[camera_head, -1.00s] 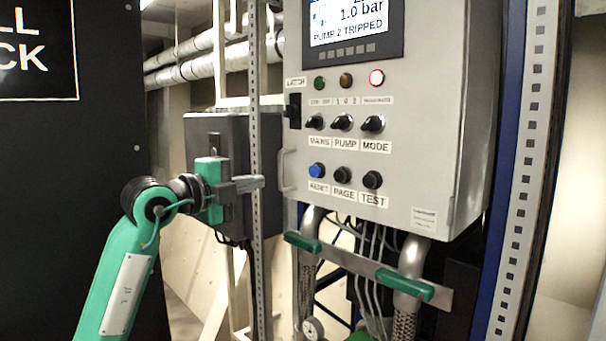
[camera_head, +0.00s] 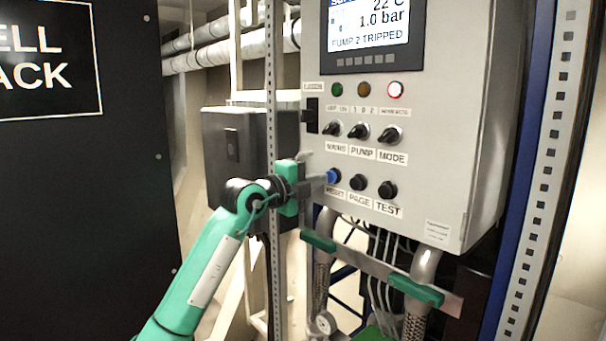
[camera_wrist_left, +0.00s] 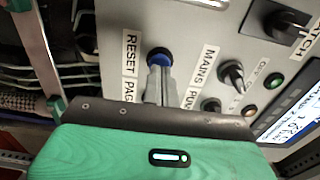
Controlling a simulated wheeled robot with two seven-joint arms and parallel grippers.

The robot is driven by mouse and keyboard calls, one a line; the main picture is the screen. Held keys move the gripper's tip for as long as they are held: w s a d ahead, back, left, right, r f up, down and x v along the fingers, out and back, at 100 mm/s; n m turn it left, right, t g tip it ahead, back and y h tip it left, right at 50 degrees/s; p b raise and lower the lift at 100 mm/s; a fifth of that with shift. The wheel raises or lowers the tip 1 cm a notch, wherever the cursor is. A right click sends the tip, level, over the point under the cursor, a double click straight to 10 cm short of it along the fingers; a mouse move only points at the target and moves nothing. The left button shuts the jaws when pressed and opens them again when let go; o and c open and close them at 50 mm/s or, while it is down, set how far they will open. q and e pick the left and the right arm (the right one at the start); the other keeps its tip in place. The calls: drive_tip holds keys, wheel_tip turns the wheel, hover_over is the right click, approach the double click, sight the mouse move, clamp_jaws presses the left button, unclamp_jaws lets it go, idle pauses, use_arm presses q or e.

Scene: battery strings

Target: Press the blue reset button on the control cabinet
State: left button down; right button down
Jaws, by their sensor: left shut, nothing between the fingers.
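The control cabinet (camera_head: 420,215) is a light grey box with a screen reading "PUMP 2 TRIPPED". The blue reset button (camera_head: 333,176) sits at the left of its lower button row, above the RESET label. It also shows in the left wrist view (camera_wrist_left: 159,55). My left gripper (camera_head: 322,181) is shut and empty. Its fingertips are at the blue button, pointing at its face; in the left wrist view the fingertips (camera_wrist_left: 159,66) overlap the button's lower edge. I cannot tell whether they touch it or whether it is pushed in. My right gripper is not in view.
Black PAGE (camera_head: 357,182) and TEST (camera_head: 387,189) buttons sit to the right of the blue one. A perforated upright post (camera_head: 271,120) stands left of the cabinet.

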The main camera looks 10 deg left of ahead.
use_arm(q)
drive_tip(key=shift+w+d, duration=0.25)
drive_tip(key=shift+w, duration=0.1)
drive_tip(key=shift+w+d+r, duration=0.3)
drive_tip(key=shift+w, duration=0.15)
idle(0.4)
